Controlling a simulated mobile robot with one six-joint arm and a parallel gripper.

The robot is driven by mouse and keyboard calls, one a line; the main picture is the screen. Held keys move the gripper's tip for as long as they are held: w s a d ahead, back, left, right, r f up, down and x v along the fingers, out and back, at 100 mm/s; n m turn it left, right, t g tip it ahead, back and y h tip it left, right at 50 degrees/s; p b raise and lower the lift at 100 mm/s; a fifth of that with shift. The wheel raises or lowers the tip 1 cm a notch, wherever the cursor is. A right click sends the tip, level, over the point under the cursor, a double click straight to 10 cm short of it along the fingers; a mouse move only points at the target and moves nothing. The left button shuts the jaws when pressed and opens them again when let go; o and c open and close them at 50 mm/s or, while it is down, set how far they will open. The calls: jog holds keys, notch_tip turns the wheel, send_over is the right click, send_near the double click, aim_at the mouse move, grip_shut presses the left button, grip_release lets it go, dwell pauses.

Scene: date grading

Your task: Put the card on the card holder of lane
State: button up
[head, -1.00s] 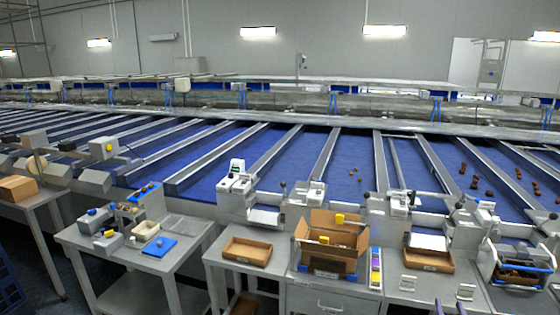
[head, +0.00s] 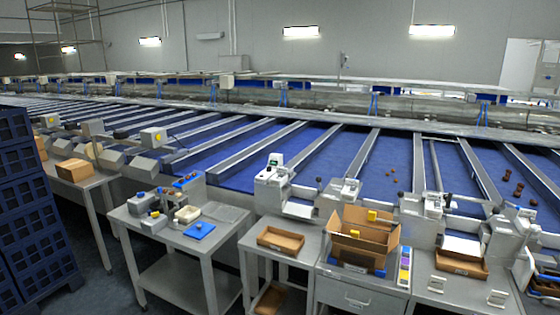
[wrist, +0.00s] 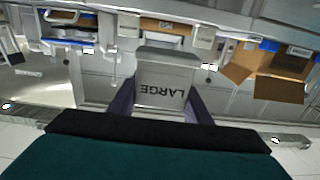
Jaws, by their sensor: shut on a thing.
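In the wrist view my gripper (wrist: 161,98) is shut on a grey card (wrist: 166,72). The card reads "LARGE", upside down in the picture, and sits between the two dark fingers, clear of the tables. My gripper and the card are not in the head view. Two small white stands, perhaps card holders, are on the right table in the head view: a left one (head: 437,285) and a right one (head: 497,298). I cannot tell which lane each belongs to.
Blue sorting lanes (head: 240,145) run across the back. An open cardboard box (head: 360,245) and a shallow brown tray (head: 281,240) stand on the front tables. A left table (head: 150,262) bears small devices. Stacked blue crates (head: 30,215) stand far left. Grey floor shows between.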

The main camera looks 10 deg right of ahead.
jog(key=w+a+r+n+t+y+b, duration=0.25)
jog(key=w+a+n+y+b, duration=0.65)
jog(key=w+a, duration=1.7)
jog(key=w+a+n+g+y+b, duration=0.3)
jog(key=a+y, duration=0.8)
jog(key=a, duration=1.2)
jog(key=s+a+f+n+g+y+p, duration=0.1)
jog(key=s+a+n+g+y, duration=0.2)
jog(key=s+a+n+y, duration=0.2)
jog(key=a, duration=0.3)
jog(key=shift+a+f+n+g, duration=0.25)
jog(key=shift+a+n+g, duration=0.05)
jog(key=shift+n+g, duration=0.1)
jog(key=shift+s, duration=0.15)
